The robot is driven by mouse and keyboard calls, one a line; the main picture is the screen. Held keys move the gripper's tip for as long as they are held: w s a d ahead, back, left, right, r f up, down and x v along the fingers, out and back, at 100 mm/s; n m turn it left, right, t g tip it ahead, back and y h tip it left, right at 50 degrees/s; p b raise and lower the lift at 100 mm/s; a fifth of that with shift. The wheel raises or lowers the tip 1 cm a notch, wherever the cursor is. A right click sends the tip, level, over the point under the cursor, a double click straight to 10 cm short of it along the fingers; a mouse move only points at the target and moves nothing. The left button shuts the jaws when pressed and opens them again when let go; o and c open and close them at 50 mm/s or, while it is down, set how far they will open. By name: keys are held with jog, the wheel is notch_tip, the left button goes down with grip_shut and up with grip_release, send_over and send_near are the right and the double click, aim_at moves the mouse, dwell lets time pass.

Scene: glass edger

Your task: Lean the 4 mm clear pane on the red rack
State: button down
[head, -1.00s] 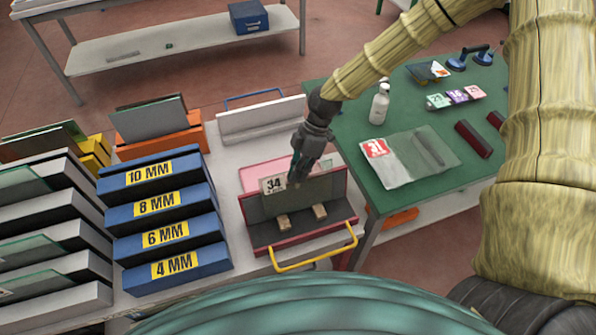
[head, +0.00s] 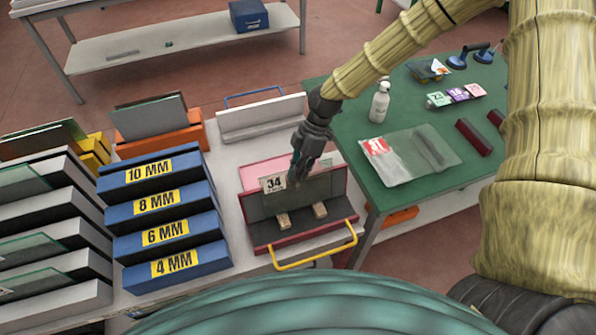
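The red rack (head: 304,236) stands on the white bench, with two pale wooden blocks on its base and a yellow handle at its front. A grey see-through pane (head: 322,187) stands in it, leaning against its back. A tag reading 34 (head: 273,183) shows at the pane's upper left; whether it is on the pane or the rack is unclear. My gripper (head: 297,177) points down at the pane's top edge, its fingertips close to or on the edge. They are too small and dark to tell whether they grip it. The pane's thickness cannot be read.
Blue stepped holders (head: 172,268) marked 4 to 10 MM stand left of the rack. Grey slots with panes (head: 40,283) are further left. An orange rack (head: 160,137) and a white rack (head: 262,120) stand behind. The green table (head: 345,125) at right holds a bottle (head: 380,102) and a bagged sheet (head: 410,155).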

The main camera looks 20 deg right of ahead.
jog(key=shift+f, duration=0.15)
jog(key=c, duration=1.6)
grip_release()
jog(key=shift+o, duration=0.2)
jog(key=v, duration=0.8)
